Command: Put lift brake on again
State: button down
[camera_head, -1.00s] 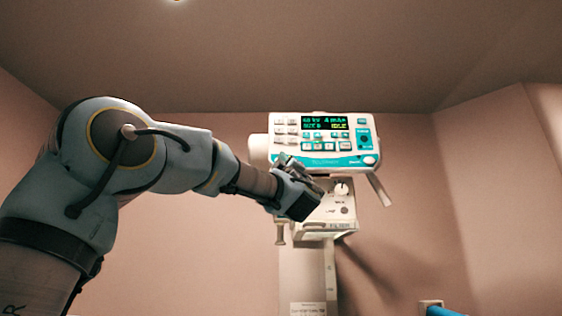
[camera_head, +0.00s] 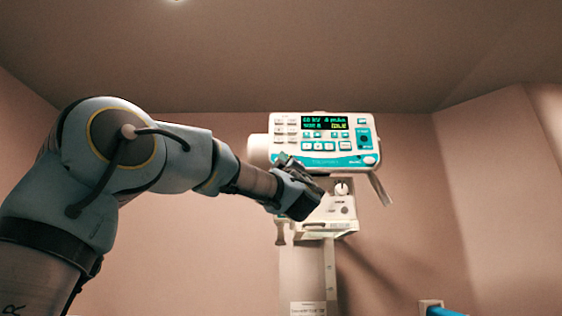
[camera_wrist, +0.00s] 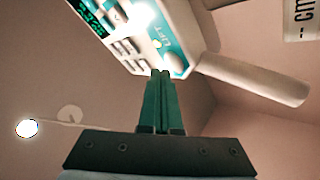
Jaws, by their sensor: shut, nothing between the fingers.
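A white control panel with a teal trim (camera_head: 290,160) and a green-lit display (camera_head: 325,123) is on a column at the back wall. In the wrist view the panel (camera_wrist: 125,48) fills the top, tilted, with the word LIFT on its teal strip (camera_wrist: 165,45). My gripper (camera_wrist: 160,72) is shut and empty, its dark green fingers together. The fingertips overlap the panel's lower edge, close to the LIFT label; I cannot tell whether they touch. In the head view my gripper (camera_head: 312,200) is just below the panel's lower left. Which control is the lift brake is not clear.
A white housing with a knob (camera_head: 341,189) hangs under the panel, partly hidden by my gripper. A pale handle (camera_head: 379,188) sticks out at the panel's lower right; a pale bar (camera_wrist: 250,80) shows in the wrist view. The column (camera_head: 302,275) stands below.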

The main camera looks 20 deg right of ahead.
jog(key=shift+w, duration=0.15)
dwell(0.5)
jog(key=shift+w+d, duration=0.2)
jog(key=shift+w, duration=0.05)
dwell(0.5)
jog(key=shift+s+a+b, duration=0.2)
jog(key=shift+s+b, duration=0.2)
jog(key=shift+b, duration=0.35)
jog(key=shift+s, duration=0.1)
